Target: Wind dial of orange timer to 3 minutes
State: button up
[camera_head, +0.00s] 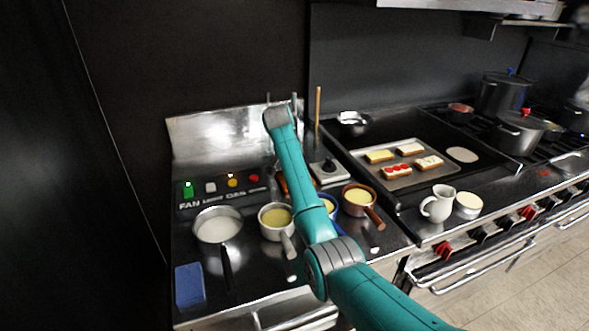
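An orange object (281,184), likely the orange timer, shows only as a small strip beside my teal arm on the counter. My arm covers most of it, so its dial and setting cannot be read. A pale timer-like box with a dark dial (329,170) stands just right of my arm. My arm reaches up over the counter from the lower right. My gripper is hidden behind the arm's far end, so its fingers and any contact with the timer do not show.
Around the arm stand a pan of white liquid (218,228), a pale pot (275,218), a blue pot (332,206) and a brown pot (359,198). A button panel (222,190) lies left. A tray of toasts (424,176) and a jug (438,204) are right.

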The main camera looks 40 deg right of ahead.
jog(key=shift+f, duration=0.1)
dwell(0.3)
jog(key=o, duration=1.2)
jog(key=v, duration=0.7)
jog(key=shift+r, duration=0.25)
jog(key=shift+a, duration=0.1)
